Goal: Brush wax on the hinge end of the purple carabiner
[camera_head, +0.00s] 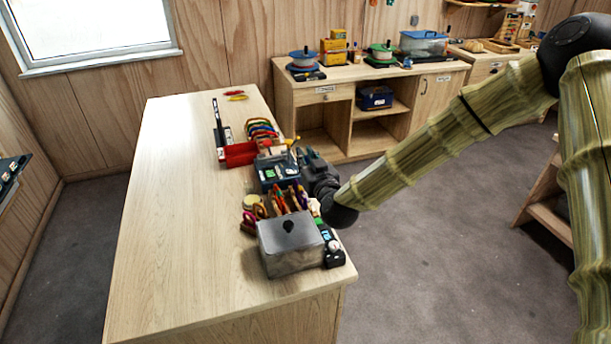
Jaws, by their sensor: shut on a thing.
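My gripper (294,156) is over the right side of the workbench, just beyond a rack of upright tools. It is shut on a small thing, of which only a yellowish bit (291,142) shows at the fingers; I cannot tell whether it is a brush. A purplish loop (249,218), possibly the purple carabiner, lies on the near side of the gripper beside the tools; its hinge end cannot be made out. A round pale-yellow tin (251,202), possibly the wax, stands just behind that loop.
The workbench (175,200) is clear on its left. A grey metal box (290,248) and a small black device (332,250) stand at its near right. A dark tray (268,172) and a red holder (240,154) with coloured carabiners stand farther back. A cabinet (340,85) stands behind.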

